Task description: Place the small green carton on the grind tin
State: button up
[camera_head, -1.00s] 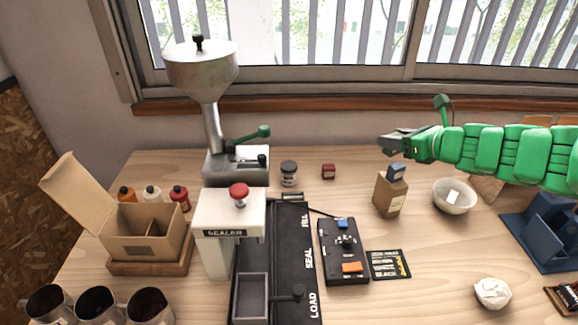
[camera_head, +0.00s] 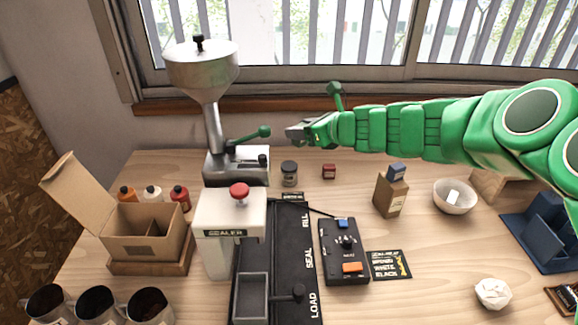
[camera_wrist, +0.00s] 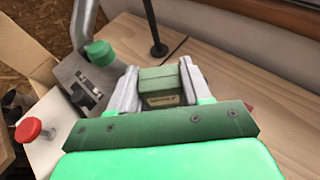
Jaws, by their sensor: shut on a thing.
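The small green carton (camera_wrist: 160,86) is between the two fingers of my gripper (camera_wrist: 153,92) in the wrist view, with a pale label on its near side. In the head view my gripper (camera_head: 293,133) hangs above the table, just right of the grinder's green-knobbed lever; I cannot make out the carton there. A small dark-lidded tin (camera_head: 289,174), which looks like the grind tin, stands upright on the table below and apart from my gripper. I cannot make out this tin in the wrist view.
The grinder (camera_head: 236,166) with its green lever knob (camera_head: 264,131) stands close left of my gripper. A small red box (camera_head: 329,171) is right of the tin. The sealer (camera_head: 229,220) and a control box (camera_head: 343,250) are nearer. A brown bag (camera_head: 391,194) stands farther right.

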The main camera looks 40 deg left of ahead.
aim_at(298, 145)
jog(key=shift+s+a+f, duration=0.1)
jog(key=shift+s+a, duration=0.25)
jog(key=shift+a, duration=0.05)
jog(key=shift+w+f, duration=0.1)
jog(key=shift+f, duration=2.2)
jog(key=w+a+f, duration=0.2)
jog(key=a+f, duration=0.1)
jog(key=w+a+f, duration=0.6)
jog(key=a, duration=0.1)
jog(key=shift+w+a+f, duration=0.35)
jog(key=shift+a+f, duration=0.1)
jog(key=shift+f, duration=1.6)
jog(key=shift+f, duration=0.1)
jog(key=o, duration=1)
jog(key=shift+f, duration=0.1)
jog(key=shift+o, duration=0.2)
